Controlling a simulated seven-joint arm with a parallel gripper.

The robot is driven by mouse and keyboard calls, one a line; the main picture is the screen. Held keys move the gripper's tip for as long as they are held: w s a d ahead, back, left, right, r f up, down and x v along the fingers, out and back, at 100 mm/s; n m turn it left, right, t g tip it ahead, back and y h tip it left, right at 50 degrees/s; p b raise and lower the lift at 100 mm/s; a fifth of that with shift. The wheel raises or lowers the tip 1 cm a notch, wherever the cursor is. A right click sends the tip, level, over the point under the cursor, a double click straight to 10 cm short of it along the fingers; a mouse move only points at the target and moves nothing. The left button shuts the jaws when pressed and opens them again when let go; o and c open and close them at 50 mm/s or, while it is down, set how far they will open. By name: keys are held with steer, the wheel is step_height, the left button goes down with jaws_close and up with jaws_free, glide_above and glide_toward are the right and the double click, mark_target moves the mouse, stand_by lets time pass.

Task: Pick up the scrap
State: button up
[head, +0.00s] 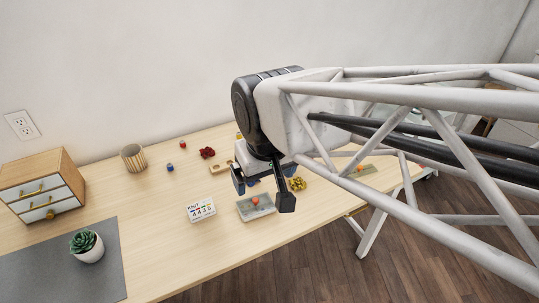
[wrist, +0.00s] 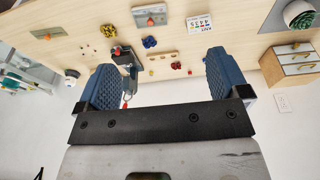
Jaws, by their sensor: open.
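No piece can be clearly made out as the scrap. One candidate is a flat grey piece (head: 246,214) with a small red-orange item on it, near the front edge of the table; it also shows at the top of the wrist view (wrist: 142,20). Another is a flat green piece (head: 368,171) with an orange item on it, farther right, seen at upper left in the wrist view (wrist: 40,31). My gripper (head: 258,180) is above the table, behind the grey piece in the head view. Its blue fingers (wrist: 163,78) are apart, with no object held between them.
The white card with numbers (head: 201,210) stands left of the grey piece. Yellow (head: 297,184) and dark red (head: 207,153) clusters lie nearby. A ribbed cup (head: 133,158), drawer box (head: 42,187) and potted plant (head: 87,246) stand left.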

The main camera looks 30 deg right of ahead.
steer(key=w+d+f, duration=0.3)
steer(key=w+d, duration=0.1)
steer(key=w, duration=0.3)
steer(key=g, duration=0.3)
glide_above(298, 181)
steer(key=f, duration=2.3)
steer(key=shift+s+a+f, duration=0.2)
steer(key=shift+a, duration=0.15)
steer(key=shift+d+f, duration=0.3)
steer(key=shift+f, duration=0.15)
steer(key=shift+w+f, duration=0.1)
steer(key=shift+f, duration=1.15)
steer(key=shift+w+f, duration=0.1)
steer(key=shift+f, duration=2.5)
